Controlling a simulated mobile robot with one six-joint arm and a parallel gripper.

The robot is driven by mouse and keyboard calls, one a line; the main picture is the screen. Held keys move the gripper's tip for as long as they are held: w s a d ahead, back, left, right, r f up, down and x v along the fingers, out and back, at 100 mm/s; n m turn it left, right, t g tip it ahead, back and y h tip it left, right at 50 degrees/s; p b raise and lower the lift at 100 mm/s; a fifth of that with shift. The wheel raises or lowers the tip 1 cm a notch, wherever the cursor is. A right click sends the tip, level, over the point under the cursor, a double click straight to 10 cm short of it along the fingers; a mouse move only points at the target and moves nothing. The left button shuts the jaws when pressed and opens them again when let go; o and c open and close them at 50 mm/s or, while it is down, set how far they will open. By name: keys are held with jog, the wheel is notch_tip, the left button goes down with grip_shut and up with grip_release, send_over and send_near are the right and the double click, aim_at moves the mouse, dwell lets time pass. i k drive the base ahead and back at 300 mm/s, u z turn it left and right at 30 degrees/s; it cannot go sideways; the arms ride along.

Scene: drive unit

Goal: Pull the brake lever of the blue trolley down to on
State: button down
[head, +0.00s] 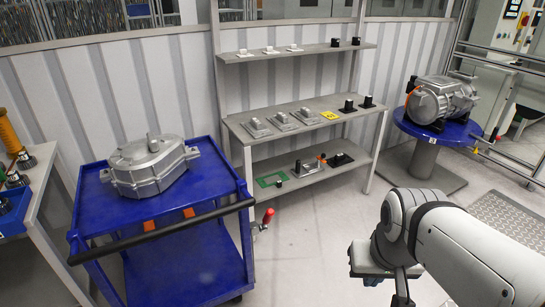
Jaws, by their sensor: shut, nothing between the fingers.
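The blue trolley (200,260) stands at the left with a black push bar (160,233) along its front. Its brake lever (268,216) has a red grip and sits at the trolley's right front side, just past the bar's end. The red grip points upward, tilted slightly right, above a small metal mount (256,229). My gripper (402,299) is at the bottom edge, right of the trolley and well apart from the lever. It is shut and empty; its tips are partly cut off by the frame.
A grey metal housing (151,166) lies on the trolley's top. A grey shelf rack (300,122) with several parts stands behind. A motor (440,100) sits on a round blue stand (433,130) at the right. A bench (30,200) borders the left. The floor between lever and gripper is clear.

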aim_at(268, 216)
jog(key=u, duration=0.05)
jog(key=i, duration=1.35)
